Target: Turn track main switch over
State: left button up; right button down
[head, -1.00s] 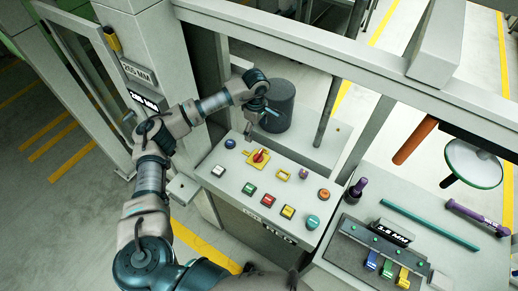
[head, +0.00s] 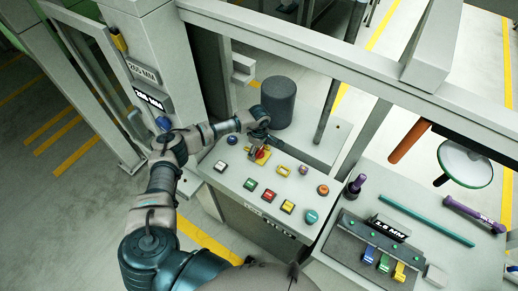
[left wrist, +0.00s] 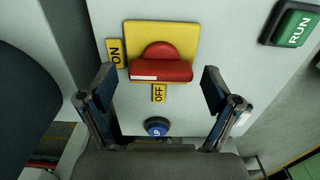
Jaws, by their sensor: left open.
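The main switch (left wrist: 160,70) is a red rotary handle on a yellow plate (left wrist: 189,35). In the left wrist view its bar lies crosswise, with a white mark at its left end, towards the yellow ON label (left wrist: 115,52). The OFF label (left wrist: 158,93) is below it. In the head view the switch (head: 262,155) sits on the sloped panel, partly hidden by my left gripper (head: 259,145). My left gripper (left wrist: 158,82) is open, its fingers on either side of the handle, apart from it. My right gripper is not in view.
The panel (head: 238,182) also carries a blue button (left wrist: 156,127), a green RUN button (left wrist: 293,25) and several other coloured buttons. A dark cylinder (head: 278,102) stands behind. A side bench at right holds a purple handle (head: 355,185) and a teal rod (head: 425,220).

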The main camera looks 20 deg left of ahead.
pick_arm(q)
jog(key=shift+d+r, duration=0.1)
jog(key=shift+d, duration=0.1)
jog(key=c, duration=1.1)
jog(key=shift+c, duration=0.2)
